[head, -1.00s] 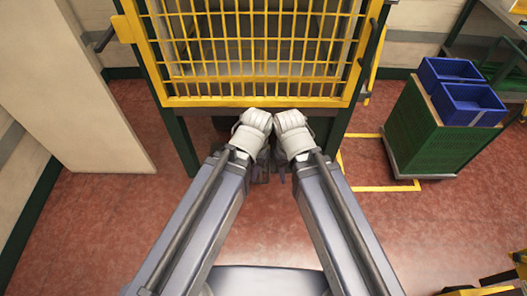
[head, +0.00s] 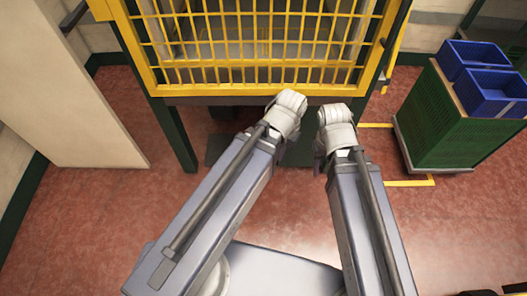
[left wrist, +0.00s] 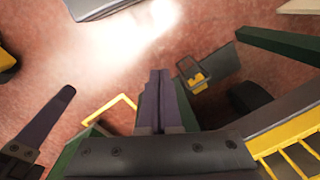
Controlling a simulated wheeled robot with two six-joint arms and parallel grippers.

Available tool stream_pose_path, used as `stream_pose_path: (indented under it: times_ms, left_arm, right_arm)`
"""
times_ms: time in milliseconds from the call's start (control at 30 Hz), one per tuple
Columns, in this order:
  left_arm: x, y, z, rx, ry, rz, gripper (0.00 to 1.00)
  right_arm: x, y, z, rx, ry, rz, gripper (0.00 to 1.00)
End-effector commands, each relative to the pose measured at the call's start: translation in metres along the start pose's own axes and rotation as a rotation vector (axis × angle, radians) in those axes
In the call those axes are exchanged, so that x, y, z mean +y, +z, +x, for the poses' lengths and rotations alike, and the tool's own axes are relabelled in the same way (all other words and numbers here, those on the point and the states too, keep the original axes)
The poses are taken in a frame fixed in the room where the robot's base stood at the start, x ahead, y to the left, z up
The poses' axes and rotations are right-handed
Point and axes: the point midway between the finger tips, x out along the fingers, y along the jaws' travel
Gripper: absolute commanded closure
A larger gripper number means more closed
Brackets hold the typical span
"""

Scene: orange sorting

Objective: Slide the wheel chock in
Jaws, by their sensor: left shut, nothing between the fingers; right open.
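In the left wrist view a small yellow piece with a dark square frame (left wrist: 197,80) sits at the edge of a dark plate; it may be the wheel chock, but I cannot tell for sure. A dark rounded thing (left wrist: 250,97), possibly a wheel, is to its right. In the head view no chock can be made out. My left gripper (left wrist: 157,95) is shut and empty, apart from the yellow piece. My right gripper (head: 319,152) is open below its white wrist; its fingers are mostly hidden in the head view.
A yellow mesh cage (head: 262,90) on dark green legs stands ahead. A dark plate (head: 226,147) lies on the floor below it. A green cart (head: 445,125) with blue crates (head: 495,93) stands right. A pale panel (head: 65,90) is left. Red floor between is clear.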

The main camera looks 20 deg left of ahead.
Motion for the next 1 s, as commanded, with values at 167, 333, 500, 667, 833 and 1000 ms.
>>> stream_pose_path:
  times_ms: [167, 333, 500, 667, 833, 1000]
  left_arm:
    - [-0.007, -0.005, 0.051, 0.010, 0.008, -0.030, 1.00]
    - [-0.018, -0.011, 0.109, 0.022, 0.020, -0.071, 1.00]
    - [-0.030, -0.018, 0.167, 0.039, 0.029, -0.118, 1.00]
    - [-0.043, -0.026, 0.222, 0.054, 0.024, -0.166, 1.00]
    - [-0.058, -0.043, 0.277, 0.078, -0.020, -0.229, 1.00]
    - [-0.075, -0.081, 0.317, 0.127, -0.149, -0.316, 1.00]
  right_arm:
    - [-0.005, -0.003, 0.050, 0.001, 0.000, -0.002, 0.50]
    - [-0.010, -0.006, 0.107, 0.001, 0.001, -0.004, 0.50]
    - [-0.015, -0.010, 0.164, 0.002, 0.002, -0.006, 0.50]
    - [-0.021, -0.013, 0.217, 0.003, 0.002, -0.008, 0.50]
    - [-0.026, -0.016, 0.272, 0.003, 0.003, -0.010, 0.50]
    - [-0.030, -0.019, 0.317, 0.004, 0.003, -0.012, 0.50]
